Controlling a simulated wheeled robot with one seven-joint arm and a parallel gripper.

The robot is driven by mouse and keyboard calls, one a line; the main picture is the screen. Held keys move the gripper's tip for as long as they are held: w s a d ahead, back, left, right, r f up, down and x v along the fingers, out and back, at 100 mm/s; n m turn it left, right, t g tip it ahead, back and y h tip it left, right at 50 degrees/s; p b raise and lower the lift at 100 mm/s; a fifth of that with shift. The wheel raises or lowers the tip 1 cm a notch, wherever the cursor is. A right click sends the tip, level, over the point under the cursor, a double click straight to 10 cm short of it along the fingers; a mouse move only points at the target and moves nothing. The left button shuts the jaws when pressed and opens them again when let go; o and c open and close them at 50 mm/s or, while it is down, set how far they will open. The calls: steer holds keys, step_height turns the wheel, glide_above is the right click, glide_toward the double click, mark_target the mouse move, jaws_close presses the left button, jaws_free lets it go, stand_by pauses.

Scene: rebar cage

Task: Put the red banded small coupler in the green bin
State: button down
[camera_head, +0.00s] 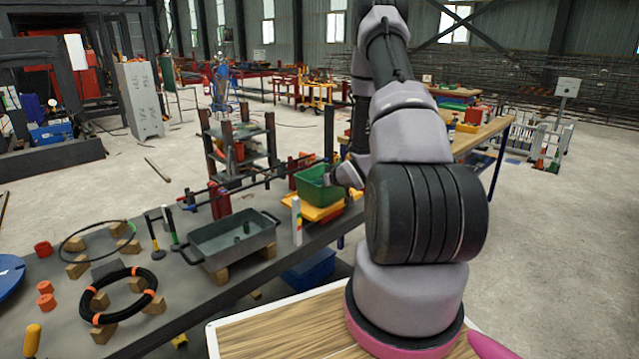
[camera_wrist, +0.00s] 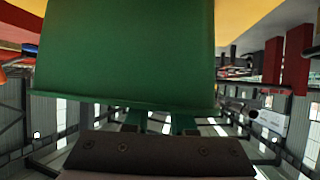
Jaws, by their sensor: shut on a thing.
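The green bin (camera_head: 318,185) stands on a yellow surface near the far right end of the grey table. Its wall (camera_wrist: 125,55) fills the upper middle of the wrist view, with the rim running across below. My gripper (camera_head: 345,175) is at the right side of the bin in the head view. I cannot make out the red banded small coupler in either view.
A grey tray (camera_head: 232,243) with a small dark upright piece in it stands left of the bin. A white bottle (camera_head: 297,222) is between them. A black cable coil (camera_head: 124,294), wooden blocks and red caps lie at the left. A blue crate (camera_head: 308,268) is below the table.

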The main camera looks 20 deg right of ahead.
steer(key=shift+s+f, duration=0.15)
steer(key=shift+f, duration=0.45)
steer(key=c, duration=1)
jaws_free()
steer(key=shift+s+f, duration=0.1)
steer(key=shift+f, duration=0.1)
steer(key=shift+w+r, duration=0.2)
steer(key=shift+r, duration=0.05)
